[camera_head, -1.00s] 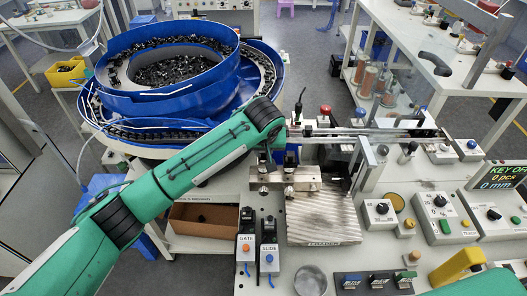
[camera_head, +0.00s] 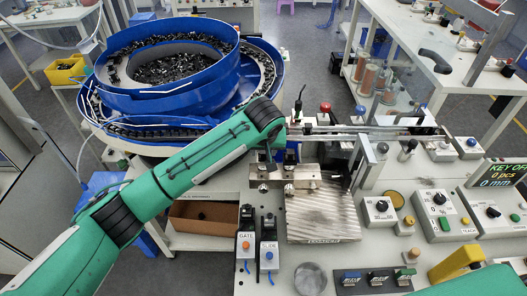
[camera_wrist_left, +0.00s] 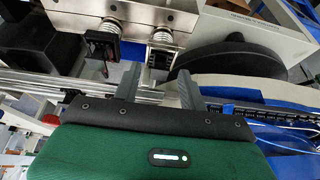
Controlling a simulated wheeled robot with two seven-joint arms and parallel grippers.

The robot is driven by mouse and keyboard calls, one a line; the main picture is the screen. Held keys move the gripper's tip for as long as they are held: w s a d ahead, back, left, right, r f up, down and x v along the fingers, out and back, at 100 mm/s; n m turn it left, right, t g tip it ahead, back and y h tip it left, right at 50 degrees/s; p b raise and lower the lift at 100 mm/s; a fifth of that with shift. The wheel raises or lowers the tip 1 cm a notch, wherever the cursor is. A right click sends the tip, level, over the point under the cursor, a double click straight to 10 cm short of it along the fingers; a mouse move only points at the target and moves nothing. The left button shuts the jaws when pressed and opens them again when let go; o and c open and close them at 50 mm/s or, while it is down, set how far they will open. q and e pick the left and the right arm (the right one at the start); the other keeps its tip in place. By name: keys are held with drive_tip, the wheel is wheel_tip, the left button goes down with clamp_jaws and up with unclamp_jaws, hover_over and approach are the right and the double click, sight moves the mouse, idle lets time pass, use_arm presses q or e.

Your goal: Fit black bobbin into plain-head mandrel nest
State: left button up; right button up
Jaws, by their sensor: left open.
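In the head view my left gripper (camera_head: 282,150) hangs over the back of a metal nest block (camera_head: 305,178) with two round mandrel parts on its front. In the left wrist view the gripper (camera_wrist_left: 158,88) is open, its two grey fingers apart. The block (camera_wrist_left: 140,10) carries two spring-ringed mandrels, left (camera_wrist_left: 113,27) and right (camera_wrist_left: 163,38). A black squarish piece (camera_wrist_left: 103,47) sits at the left mandrel. A dark piece (camera_wrist_left: 159,62) sits at the right mandrel, just ahead of the gap between the fingers. I cannot tell which piece is the black bobbin. My right gripper is not in view.
A blue bowl feeder (camera_head: 170,75) full of black parts stands at left. A metal rail (camera_head: 370,130) runs right behind the nest. A ribbed plate (camera_head: 322,218) lies in front. GATE (camera_head: 246,245) and SLIDE (camera_head: 268,255) switches and control boxes (camera_head: 438,215) surround it.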

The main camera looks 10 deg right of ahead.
use_arm(q)
drive_tip(key=b+v, duration=0.1)
drive_tip(key=v, duration=1)
